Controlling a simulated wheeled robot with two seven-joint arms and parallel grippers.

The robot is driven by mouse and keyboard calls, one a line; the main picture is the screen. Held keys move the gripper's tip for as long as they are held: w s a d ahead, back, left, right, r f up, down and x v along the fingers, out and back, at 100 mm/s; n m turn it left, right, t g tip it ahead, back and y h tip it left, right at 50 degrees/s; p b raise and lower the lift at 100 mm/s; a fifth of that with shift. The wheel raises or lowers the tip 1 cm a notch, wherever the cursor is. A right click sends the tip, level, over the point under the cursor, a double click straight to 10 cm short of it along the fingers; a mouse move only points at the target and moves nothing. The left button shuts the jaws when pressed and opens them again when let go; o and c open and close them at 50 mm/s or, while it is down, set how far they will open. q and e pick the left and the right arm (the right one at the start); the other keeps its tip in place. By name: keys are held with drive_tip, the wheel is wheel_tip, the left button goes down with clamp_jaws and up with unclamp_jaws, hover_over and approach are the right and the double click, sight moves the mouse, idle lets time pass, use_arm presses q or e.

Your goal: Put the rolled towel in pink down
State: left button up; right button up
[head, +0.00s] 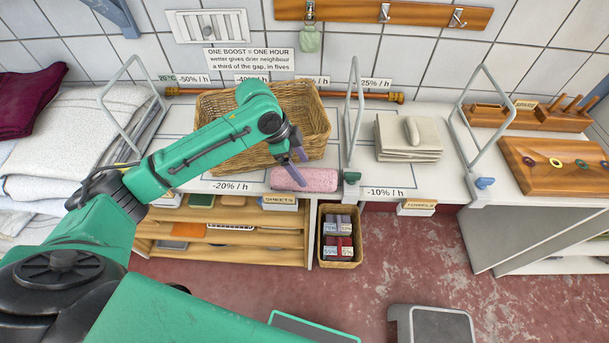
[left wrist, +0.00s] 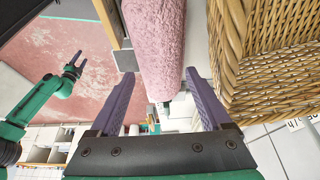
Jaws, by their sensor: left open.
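The pink rolled towel (head: 304,179) lies at the front edge of the white counter, just in front of the wicker basket (head: 220,108). My left gripper (head: 297,165) is over the towel, its purple fingers pointing down at it. In the left wrist view the towel (left wrist: 157,45) reaches between the fingertips of the left gripper (left wrist: 158,78), which is open with one finger on each side. I cannot tell whether the fingers touch it. My right gripper (left wrist: 74,64) shows small in the left wrist view, out over the red floor; its jaw opening is too small to tell.
The basket wall stands close behind the towel. A metal loop divider (head: 352,115) rises to the right, before a stack of folded beige cloths (head: 408,150). Folded white towels (head: 75,135) fill the left. The counter strip marked "-10% / h" is mostly clear.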

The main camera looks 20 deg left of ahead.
sight(304, 172)
use_arm(q)
drive_tip(key=p+x, duration=0.1)
drive_tip(key=x, duration=0.4)
drive_tip(key=shift+a+f+p, duration=0.1)
drive_tip(key=shift+f+p, duration=0.1)
drive_tip(key=shift+p, duration=0.15)
drive_tip(key=shift+f, duration=0.15)
drive_tip(key=c, duration=1.2)
